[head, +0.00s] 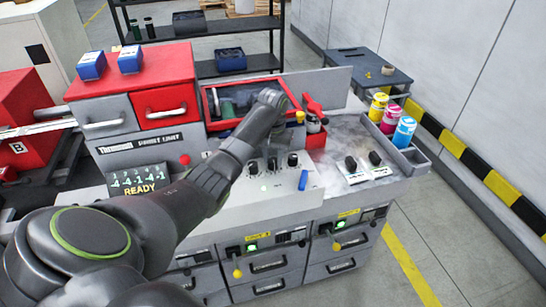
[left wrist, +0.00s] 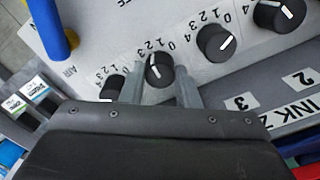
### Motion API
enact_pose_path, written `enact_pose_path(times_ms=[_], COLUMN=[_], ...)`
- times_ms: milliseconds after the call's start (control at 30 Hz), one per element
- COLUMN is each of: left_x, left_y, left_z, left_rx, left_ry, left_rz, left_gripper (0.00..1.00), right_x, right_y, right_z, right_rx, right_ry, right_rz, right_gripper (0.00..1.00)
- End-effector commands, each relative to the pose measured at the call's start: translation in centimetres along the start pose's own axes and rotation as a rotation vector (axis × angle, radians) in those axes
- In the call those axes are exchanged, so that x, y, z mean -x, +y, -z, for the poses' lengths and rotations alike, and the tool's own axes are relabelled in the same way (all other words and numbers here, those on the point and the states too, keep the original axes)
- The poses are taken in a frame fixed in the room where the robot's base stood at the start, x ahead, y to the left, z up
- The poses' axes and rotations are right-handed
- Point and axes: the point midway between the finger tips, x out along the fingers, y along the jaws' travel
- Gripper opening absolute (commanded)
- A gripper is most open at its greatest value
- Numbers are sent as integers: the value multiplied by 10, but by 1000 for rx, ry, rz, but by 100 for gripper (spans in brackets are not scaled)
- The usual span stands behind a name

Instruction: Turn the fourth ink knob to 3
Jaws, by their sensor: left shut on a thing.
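In the left wrist view a row of black knobs with 0 to 4 scales runs diagonally. My left gripper (left wrist: 162,88) has one finger on each side of a knob (left wrist: 158,70) and is shut on it. It seems to be the fourth ink knob, with one knob (left wrist: 113,88) to its left and a knob (left wrist: 215,42) to its right. Its white mark points up towards the upper digits; I cannot read the exact digit. In the head view my left arm reaches over the panel (head: 240,212) and hides part of the row. My right gripper is not in view.
A blue lever (head: 303,180) stands close to the row's right end. The display (head: 138,184) reads READY; its digits are too small to trust.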

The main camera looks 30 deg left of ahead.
Motion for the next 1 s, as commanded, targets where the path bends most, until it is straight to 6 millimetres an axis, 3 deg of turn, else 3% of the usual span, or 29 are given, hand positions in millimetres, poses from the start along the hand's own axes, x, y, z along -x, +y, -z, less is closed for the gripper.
enact_pose_path(times_ms=[267,1000], left_x=[0,0], left_y=[0,0], left_z=[0,1], left_rx=[67,491], left_ry=[3,4], left_rz=[0,0], left_gripper=[6,6], right_x=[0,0], right_y=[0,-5], right_z=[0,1], right_rx=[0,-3], right_ry=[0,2], right_rz=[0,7], right_gripper=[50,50])
